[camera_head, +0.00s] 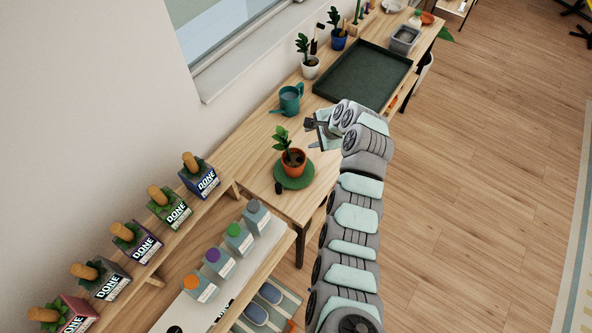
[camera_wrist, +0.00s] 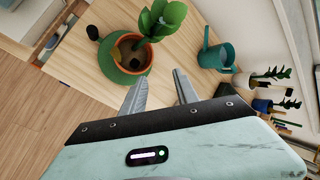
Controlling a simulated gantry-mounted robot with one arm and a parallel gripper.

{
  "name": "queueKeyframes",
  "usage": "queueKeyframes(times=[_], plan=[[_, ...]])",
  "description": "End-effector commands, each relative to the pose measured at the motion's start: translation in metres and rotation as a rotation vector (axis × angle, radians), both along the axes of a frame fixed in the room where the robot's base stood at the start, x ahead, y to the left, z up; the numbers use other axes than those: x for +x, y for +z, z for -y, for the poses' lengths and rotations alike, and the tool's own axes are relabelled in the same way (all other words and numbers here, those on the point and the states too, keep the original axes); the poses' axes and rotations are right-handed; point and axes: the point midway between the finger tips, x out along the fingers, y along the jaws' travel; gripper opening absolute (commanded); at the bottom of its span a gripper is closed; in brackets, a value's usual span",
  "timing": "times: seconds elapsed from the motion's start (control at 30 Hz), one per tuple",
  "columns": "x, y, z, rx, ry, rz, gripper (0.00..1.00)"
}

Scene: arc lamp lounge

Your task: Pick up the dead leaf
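On the saucer stands an orange pot (camera_head: 294,166) with a leafy green plant (camera_head: 282,142). In the wrist view the pot (camera_wrist: 149,57) shows brown soil with darker and lighter patches. My gripper (camera_head: 314,132) is above the wooden table, beyond and right of the pot. In the wrist view its two fingers (camera_wrist: 160,76) are apart with nothing between them.
A teal watering can (camera_head: 289,101) stands behind the pot near the wall. A dark green tray (camera_head: 362,76) and potted plants (camera_head: 310,67) are farther along the table. Boxes marked DONE (camera_head: 201,180) and bottles (camera_head: 238,238) stand on the near shelves.

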Motion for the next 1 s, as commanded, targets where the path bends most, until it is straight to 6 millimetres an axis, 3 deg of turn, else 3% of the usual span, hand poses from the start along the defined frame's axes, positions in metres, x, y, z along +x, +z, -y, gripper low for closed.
queueKeyframes(times=[0.1,0.3,0.7,1.0], plan=[[-0.029,0.006,-0.001,0.04,0.026,-0.16,0.36],[-0.059,0.013,-0.003,0.067,0.045,-0.299,0.36],[-0.056,-0.03,-0.025,0.068,0.049,-0.311,0.36],[-0.054,-0.047,-0.032,0.067,0.049,-0.307,0.36]])
